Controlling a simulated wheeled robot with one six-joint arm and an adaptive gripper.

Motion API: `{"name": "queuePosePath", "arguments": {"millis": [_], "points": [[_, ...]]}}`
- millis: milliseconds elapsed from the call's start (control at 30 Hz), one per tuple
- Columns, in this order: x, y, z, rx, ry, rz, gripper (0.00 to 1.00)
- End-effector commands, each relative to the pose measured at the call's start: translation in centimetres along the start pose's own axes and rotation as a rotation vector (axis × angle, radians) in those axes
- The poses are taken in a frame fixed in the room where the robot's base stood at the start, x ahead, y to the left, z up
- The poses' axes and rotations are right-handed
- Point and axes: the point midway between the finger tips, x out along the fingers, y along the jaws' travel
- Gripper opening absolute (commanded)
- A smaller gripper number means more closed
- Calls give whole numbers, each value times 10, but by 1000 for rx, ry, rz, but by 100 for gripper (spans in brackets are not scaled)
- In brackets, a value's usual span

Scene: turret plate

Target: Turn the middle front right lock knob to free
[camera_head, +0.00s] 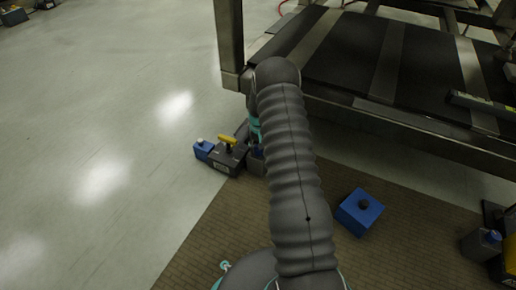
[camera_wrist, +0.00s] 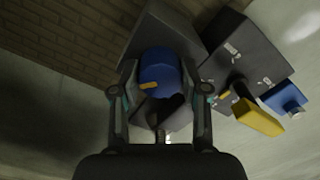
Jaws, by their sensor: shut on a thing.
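In the wrist view, a round blue knob (camera_wrist: 160,64) with a small yellow mark sits on a dark grey box (camera_wrist: 165,24). My gripper (camera_wrist: 160,76) has one finger on each side of the knob and is shut on it. The yellow mark is on the side of the knob nearest the wrist camera, a little left of its middle. In the head view, my arm hides most of my gripper and this box; only part of the box (camera_head: 256,165) shows left of the arm. The free and locked marks cannot be read.
Close beside the held knob stand a dark box (camera_head: 226,161) with a yellow lever (camera_head: 228,140) and a small blue block (camera_head: 202,150). A blue box (camera_head: 360,212) with a dark knob lies on the brown mat (camera_head: 205,245). A large metal frame (camera_head: 420,130) stands behind.

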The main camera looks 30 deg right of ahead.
Motion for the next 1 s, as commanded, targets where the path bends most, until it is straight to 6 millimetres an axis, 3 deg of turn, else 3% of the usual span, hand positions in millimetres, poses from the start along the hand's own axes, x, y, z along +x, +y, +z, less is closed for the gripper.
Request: {"name": "queuePosePath", "arguments": {"millis": [367,400,500,833,1000], "points": [[3,0,4,6,-10,0,10],[3,0,4,6,-10,0,47],[3,0,3,6,-8,0,70],[-1,-1,1,3,-2,0,70],[-18,-1,0,3,0,0,70]]}}
